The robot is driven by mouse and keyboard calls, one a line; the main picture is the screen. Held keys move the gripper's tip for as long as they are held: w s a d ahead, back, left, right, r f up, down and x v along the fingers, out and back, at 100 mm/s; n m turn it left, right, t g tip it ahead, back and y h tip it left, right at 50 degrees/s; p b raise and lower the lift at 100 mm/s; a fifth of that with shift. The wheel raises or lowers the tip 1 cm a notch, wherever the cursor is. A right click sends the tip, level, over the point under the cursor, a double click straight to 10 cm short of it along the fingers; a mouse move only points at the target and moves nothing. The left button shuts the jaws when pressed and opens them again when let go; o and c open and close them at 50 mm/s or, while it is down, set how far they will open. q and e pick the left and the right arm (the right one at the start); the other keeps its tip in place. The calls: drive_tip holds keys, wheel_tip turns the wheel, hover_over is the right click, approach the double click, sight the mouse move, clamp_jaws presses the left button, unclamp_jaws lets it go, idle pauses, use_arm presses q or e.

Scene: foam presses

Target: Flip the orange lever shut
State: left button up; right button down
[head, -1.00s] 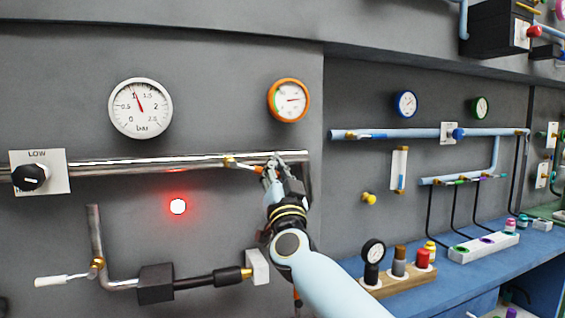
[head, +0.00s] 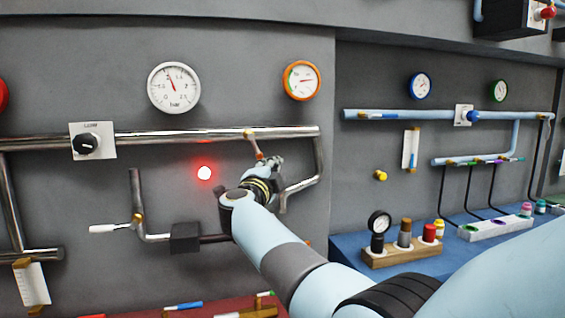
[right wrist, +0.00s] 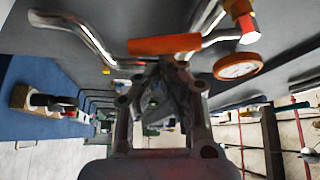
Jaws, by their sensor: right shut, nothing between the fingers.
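The orange lever (head: 256,147) hangs from a brass valve (head: 249,134) on the shiny upper pipe (head: 215,136) in the head view. It points down and slightly right, across the pipe's line. In the right wrist view the lever's orange handle (right wrist: 165,45) lies just beyond the fingertips. My right gripper (head: 272,164) is shut and empty, just right of the lever's lower end. Whether it touches the lever I cannot tell. My left gripper is not in view.
A lit red lamp (head: 204,173) and a white-handled valve (head: 108,228) are left of my right arm. An orange-rimmed gauge (head: 301,80) sits above the pipe. A bent pipe (head: 319,165) runs down right of the gripper. A blue bench (head: 370,249) stands at right.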

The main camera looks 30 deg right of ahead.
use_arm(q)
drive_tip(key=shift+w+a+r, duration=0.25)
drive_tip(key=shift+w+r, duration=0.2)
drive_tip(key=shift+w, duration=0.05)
use_arm(e)
drive_tip(key=shift+w+a+f+m+g+y, duration=0.2)
drive_tip(key=shift+a+f+m+g, duration=0.1)
drive_tip(key=shift+a+m, duration=0.3)
drive_tip(key=shift+w+a+f+m+g+y, duration=0.15)
drive_tip(key=shift+a+f+m+g, duration=0.15)
drive_tip(key=shift+a+m, duration=0.3)
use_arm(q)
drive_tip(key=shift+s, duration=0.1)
use_arm(e)
drive_tip(key=shift+a, duration=0.15)
use_arm(q)
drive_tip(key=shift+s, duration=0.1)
drive_tip(key=shift+p, duration=0.35)
